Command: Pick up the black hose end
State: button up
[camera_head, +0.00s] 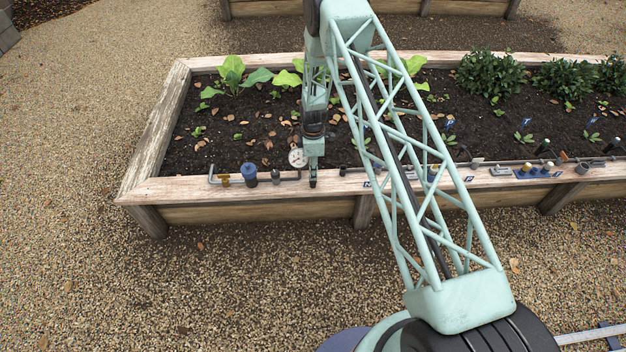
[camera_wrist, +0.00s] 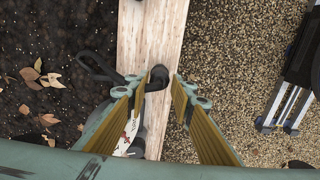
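The black hose end (camera_wrist: 158,74) shows in the wrist view as a dark round tip on the wooden rim of the bed. A dark loop of hose (camera_wrist: 92,66) lies to its left, over the rim's edge and the soil. My gripper (camera_wrist: 157,91) is open, its two yellow-lined fingers spread, with the hose end between and just beyond the fingertips. I see no finger clearly touching it. In the head view my gripper (camera_head: 313,183) points down at the front rim, and the hose end cannot be told apart from it there.
The wooden bed rim (camera_head: 160,190) carries a blue-capped fitting (camera_head: 249,175) left of my gripper and several small fittings to the right. A round gauge (camera_head: 297,157) is close beside my gripper. Leafy plants (camera_head: 235,75) grow behind. Open gravel (camera_head: 230,280) lies in front.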

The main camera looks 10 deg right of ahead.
jog(key=shift+f+b, duration=0.3)
jog(key=shift+f, duration=1.65)
jog(key=c, duration=0.5)
jog(key=shift+r, duration=0.15)
jog(key=shift+w+r, duration=0.1)
jog(key=shift+r, duration=0.65)
notch_tip(320, 180, up, 2)
jog(key=shift+p, duration=0.4)
jog(key=s+d+r+p, duration=0.1)
jog(key=s+d, duration=0.9)
jog(key=d, duration=0.2)
jog(key=shift+s+r, duration=0.15)
jog(key=shift+s, duration=0.25)
